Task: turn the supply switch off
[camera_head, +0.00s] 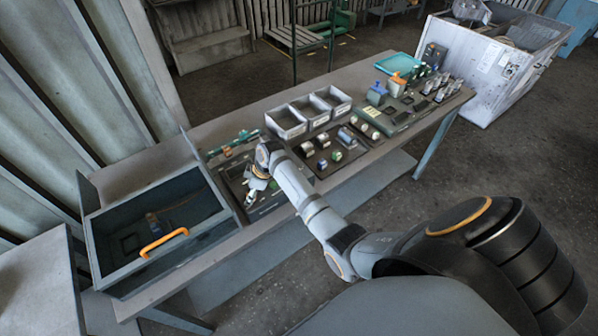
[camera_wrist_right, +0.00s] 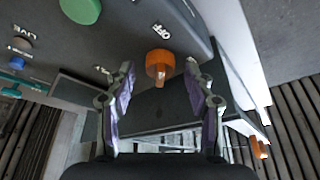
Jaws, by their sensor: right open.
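The supply switch is an orange knob (camera_wrist_right: 159,66) on a grey panel (camera_wrist_right: 120,35) in the right wrist view. An "OFF" label shows above it, and another label, partly hidden, is to its left by a finger. My right gripper (camera_wrist_right: 160,78) is open, with its fingers on either side of the knob and a gap on both sides; I cannot tell whether they touch it. In the head view my right gripper (camera_head: 256,186) is over the bench, by the dark box; the knob cannot be made out there. My left gripper is not in view.
The panel also has a green button (camera_wrist_right: 80,9) and a blue button (camera_wrist_right: 17,63) near a "LIVE" label. The dark open box (camera_head: 110,250) has an orange handle (camera_head: 164,242). Grey bins (camera_head: 286,122) and small parts crowd the bench to the right.

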